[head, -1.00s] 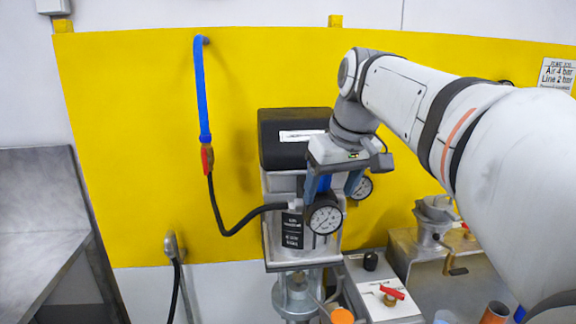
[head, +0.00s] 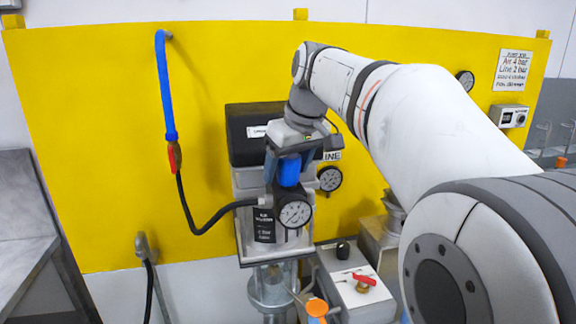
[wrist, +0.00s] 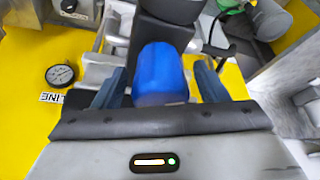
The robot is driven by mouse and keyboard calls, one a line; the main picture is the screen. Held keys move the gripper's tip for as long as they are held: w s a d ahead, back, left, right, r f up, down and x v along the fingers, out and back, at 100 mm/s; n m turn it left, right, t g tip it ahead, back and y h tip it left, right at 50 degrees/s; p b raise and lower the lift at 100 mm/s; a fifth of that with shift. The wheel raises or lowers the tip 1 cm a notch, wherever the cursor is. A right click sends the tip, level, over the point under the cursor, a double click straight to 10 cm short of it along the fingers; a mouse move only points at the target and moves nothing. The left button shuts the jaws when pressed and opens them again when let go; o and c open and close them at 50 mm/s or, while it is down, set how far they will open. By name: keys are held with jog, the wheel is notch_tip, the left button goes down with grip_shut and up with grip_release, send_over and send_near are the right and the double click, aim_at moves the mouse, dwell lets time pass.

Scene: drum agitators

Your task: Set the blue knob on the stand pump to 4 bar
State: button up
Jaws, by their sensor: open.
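The stand pump (head: 255,220) stands against the yellow panel, with a black top. The blue knob (head: 290,171) sits above a round white pressure gauge (head: 295,213) on its front. In the wrist view the blue knob (wrist: 162,75) is upright between the two blue-grey fingers of my gripper (wrist: 158,88). The fingers are open, one on each side, with a visible gap on the right and a smaller one on the left. In the head view my gripper (head: 290,170) is at the knob. The gauge's needle is too small to read.
A second gauge (head: 330,179) is on the panel, labelled LINE. A blue and black hose (head: 168,100) with a red valve hangs at left. A sign (head: 513,71) reads Air 4 bar, Line 2 bar.

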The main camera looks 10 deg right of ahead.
jog(key=shift+f, duration=0.1)
jog(key=c, duration=0.9)
jog(key=shift+d, duration=0.1)
jog(key=shift+c, duration=0.3)
jog(key=shift+m, duration=0.3)
